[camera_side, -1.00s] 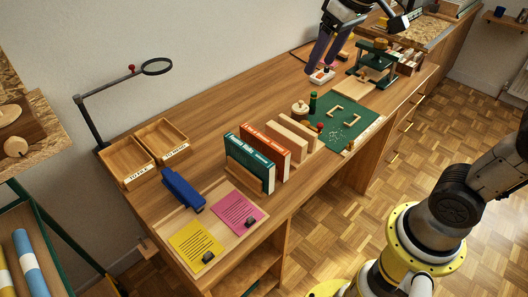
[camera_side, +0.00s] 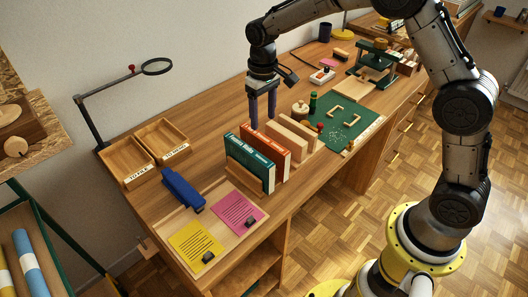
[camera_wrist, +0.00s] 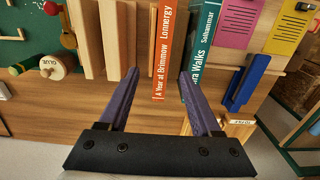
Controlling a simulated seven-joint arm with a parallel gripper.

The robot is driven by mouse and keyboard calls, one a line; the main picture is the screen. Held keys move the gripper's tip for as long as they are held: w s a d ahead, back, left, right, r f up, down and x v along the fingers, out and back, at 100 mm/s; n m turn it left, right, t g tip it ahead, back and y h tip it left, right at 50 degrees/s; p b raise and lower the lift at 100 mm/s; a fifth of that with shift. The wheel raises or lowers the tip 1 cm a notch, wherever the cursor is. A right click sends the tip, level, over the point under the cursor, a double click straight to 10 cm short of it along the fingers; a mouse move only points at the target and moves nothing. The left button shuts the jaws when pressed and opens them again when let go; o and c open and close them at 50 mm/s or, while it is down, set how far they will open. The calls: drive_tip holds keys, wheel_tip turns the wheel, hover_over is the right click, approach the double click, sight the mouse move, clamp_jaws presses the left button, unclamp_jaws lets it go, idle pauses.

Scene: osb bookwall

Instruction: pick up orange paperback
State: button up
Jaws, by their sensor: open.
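The orange paperback (camera_side: 266,149) stands upright, spine up, in a wooden rack on the desk, next to a dark green book (camera_side: 250,160). In the wrist view the orange paperback (camera_wrist: 168,50) shows its spine, with the green book (camera_wrist: 200,45) to its right. My gripper (camera_side: 262,125) is open and empty, fingers pointing down, just behind the books toward the wall. In the wrist view my gripper (camera_wrist: 157,76) has its fingertips spread on either side of the orange spine's near end, the right one close to the green book. I cannot tell their height above the spine.
Wooden dividers (camera_side: 291,136) stand right of the orange book. A blue stapler-like object (camera_side: 183,189) lies left of the books, near two wooden trays (camera_side: 160,140). A green mat (camera_side: 345,119) and a round wooden pot (camera_side: 300,109) lie to the right.

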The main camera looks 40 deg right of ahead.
sight(264, 138)
wheel_tip(264, 138, down, 3)
drive_tip(key=shift+s+a+f, duration=0.1)
drive_tip(key=shift+s+f, duration=0.1)
drive_tip(key=shift+f, duration=1.15)
drive_tip(key=shift+s+a+f, duration=0.1)
drive_tip(key=shift+s+f, duration=0.05)
drive_tip(key=shift+f, duration=1.15)
drive_tip(key=shift+c, duration=0.2)
clamp_jaws()
